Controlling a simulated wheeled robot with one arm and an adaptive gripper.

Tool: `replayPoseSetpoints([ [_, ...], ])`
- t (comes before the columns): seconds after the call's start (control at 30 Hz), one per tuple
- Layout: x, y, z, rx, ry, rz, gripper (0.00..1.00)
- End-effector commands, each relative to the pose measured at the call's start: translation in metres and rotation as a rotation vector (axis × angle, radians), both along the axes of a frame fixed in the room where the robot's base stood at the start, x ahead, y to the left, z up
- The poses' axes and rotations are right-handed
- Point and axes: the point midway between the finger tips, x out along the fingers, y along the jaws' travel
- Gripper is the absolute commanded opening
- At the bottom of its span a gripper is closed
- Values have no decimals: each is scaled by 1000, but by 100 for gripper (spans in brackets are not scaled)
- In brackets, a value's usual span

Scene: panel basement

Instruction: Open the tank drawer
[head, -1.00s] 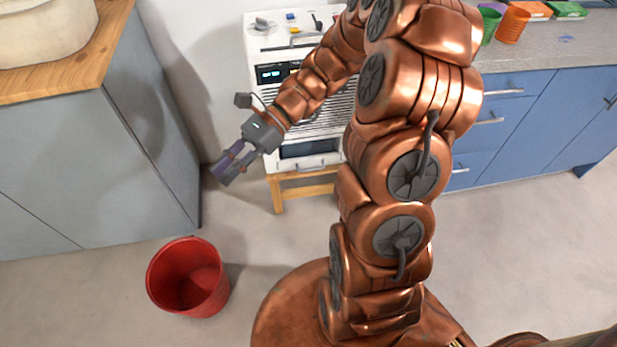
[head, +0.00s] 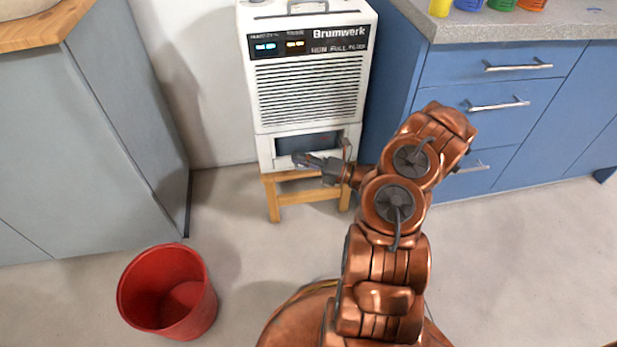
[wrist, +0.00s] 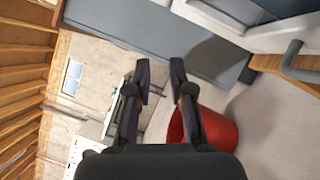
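The white dehumidifier marked Brumwerk (head: 308,85) stands on a low wooden stool. Its tank drawer (head: 267,152), with a dark window, is at the bottom and looks shut. My gripper (head: 303,160) is in front of the drawer in the head view, pointing left and hiding part of its front. The wrist view shows the two fingers (wrist: 159,68) apart with nothing between them. In that view the drawer front (wrist: 245,38) and a grey handle (wrist: 291,60) are at the upper right, off to the side of the fingers. I see no contact with the handle.
A red bin (head: 168,292) stands on the floor at the front left. A grey cabinet (head: 90,140) is left of the unit, and blue drawers (head: 485,95) with a countertop are right of it. The floor before the stool is clear.

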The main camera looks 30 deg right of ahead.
Motion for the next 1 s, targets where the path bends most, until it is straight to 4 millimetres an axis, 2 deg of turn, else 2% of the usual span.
replayPoseSetpoints([
  [0.03,-4,-17,-34,42,35,-52,22],
  [0.1,-9,-36,-61,96,76,-112,22],
  [0.2,-17,-59,-92,159,119,-182,22],
  [0.3,-23,-75,-112,201,148,-231,22],
  [0.43,-27,-84,-124,227,165,-261,22],
  [0.57,-20,-82,-125,232,167,-265,22],
  [1.0,34,-60,-117,227,166,-264,22],
])
